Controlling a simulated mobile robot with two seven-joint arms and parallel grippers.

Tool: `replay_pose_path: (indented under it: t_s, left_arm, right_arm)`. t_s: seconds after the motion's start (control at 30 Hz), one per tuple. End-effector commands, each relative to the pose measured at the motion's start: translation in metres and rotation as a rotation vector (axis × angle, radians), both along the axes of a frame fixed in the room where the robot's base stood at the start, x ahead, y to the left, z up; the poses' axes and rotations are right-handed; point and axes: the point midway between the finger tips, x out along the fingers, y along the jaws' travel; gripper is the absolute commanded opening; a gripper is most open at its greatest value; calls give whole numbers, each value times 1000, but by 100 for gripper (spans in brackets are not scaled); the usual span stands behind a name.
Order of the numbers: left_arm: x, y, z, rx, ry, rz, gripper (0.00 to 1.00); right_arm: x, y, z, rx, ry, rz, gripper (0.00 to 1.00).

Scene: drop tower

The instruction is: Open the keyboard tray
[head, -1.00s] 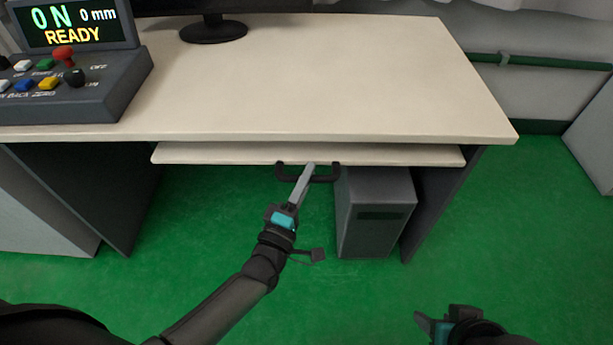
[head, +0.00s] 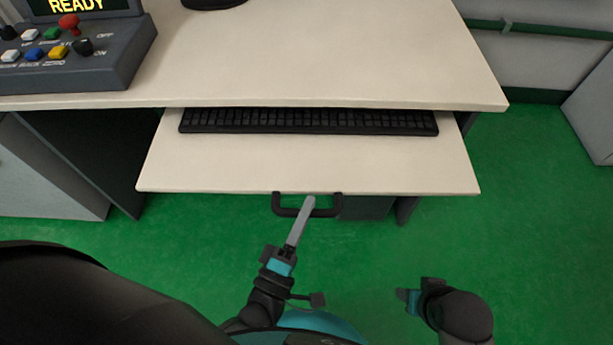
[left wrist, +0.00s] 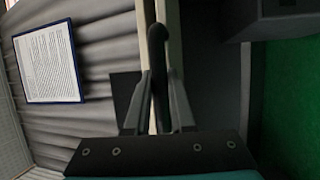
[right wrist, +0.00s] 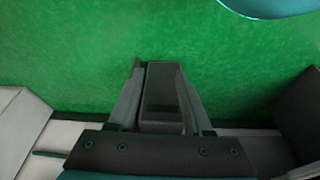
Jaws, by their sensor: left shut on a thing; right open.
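The keyboard tray (head: 300,165) is a pale board pulled well out from under the desk top. A black keyboard (head: 308,121) lies on its rear part, close to the desk edge. A dark bar handle (head: 290,211) is fixed to the tray's front edge. My left gripper (head: 309,203) is shut on this handle; in the left wrist view the dark handle (left wrist: 157,75) stands between the two fingers.
The desk top (head: 340,55) carries a control box (head: 75,55) with coloured buttons at the left and a monitor base (head: 212,3) at the back. A dark computer case (head: 366,208) stands below the tray. Green floor (head: 530,230) is clear to the right.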

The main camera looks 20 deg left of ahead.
Motion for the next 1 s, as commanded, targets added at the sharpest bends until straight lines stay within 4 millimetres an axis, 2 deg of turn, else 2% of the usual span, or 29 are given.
replay_pose_path:
  t_s: [0.03,0.2,0.63,0.67,0.9,1.0]
  left_arm:
    - [-9,-2,1,0,1,1,0]
    - [-25,-7,0,1,-1,0,0]
    - [-30,-8,0,0,-3,1,0]
    - [-30,-8,0,0,-3,1,25]
    - [-29,-8,0,0,-2,1,52]
    - [-29,-9,0,0,-2,1,52]
  right_arm:
    - [-1,0,-2,0,5,0,50]
    - [-2,0,-7,-1,10,0,50]
    - [-2,0,-8,-1,11,1,50]
    - [-2,0,-8,-2,12,1,50]
    - [-2,0,-8,-1,11,1,50]
    - [-2,0,-8,-1,11,1,50]
